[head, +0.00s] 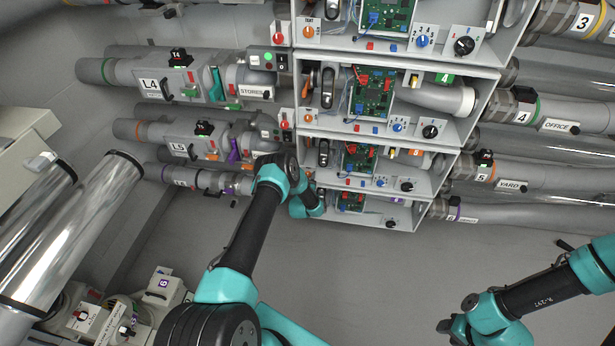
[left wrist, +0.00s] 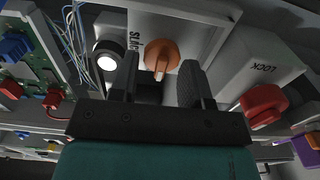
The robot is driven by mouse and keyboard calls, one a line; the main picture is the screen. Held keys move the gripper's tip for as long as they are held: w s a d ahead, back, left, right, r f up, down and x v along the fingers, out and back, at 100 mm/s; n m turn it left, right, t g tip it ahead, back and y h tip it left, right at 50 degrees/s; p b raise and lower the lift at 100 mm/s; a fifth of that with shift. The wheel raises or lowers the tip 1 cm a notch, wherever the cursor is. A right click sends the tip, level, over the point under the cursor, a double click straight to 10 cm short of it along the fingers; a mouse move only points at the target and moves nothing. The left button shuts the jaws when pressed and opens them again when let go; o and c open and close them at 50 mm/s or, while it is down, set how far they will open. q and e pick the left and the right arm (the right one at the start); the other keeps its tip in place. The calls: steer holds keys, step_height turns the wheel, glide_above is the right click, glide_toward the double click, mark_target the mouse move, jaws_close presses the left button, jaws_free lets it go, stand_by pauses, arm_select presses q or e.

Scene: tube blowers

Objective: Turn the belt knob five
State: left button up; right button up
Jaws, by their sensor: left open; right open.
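In the left wrist view an orange knob (left wrist: 161,56) with a pale pointer stands on a light panel, just beyond the fingertips of my left gripper (left wrist: 160,80). The fingers are apart, and the knob shows between and beyond them; I cannot tell whether they touch it. Lettering beside the knob is partly hidden. In the head view my left gripper (head: 308,190) is at the left end of the lower machine boxes, largely hidden by my arm. Row five's box (head: 425,172) is there, beside pipe L5 (head: 180,150). No readable belt label shows. My right gripper (head: 455,328) is low on the right, empty.
In the left wrist view a red knob (left wrist: 264,104) on a LOCK box is close on the right, and a round black-rimmed switch (left wrist: 107,56) is on the left. Circuit boards and wires lie farther left. In the head view the floor (head: 390,270) below the boxes is clear.

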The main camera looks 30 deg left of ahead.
arm_select(q)
steer(key=shift+w+a, duration=0.1)
steer(key=shift+w, duration=0.2)
steer(key=c, duration=0.6)
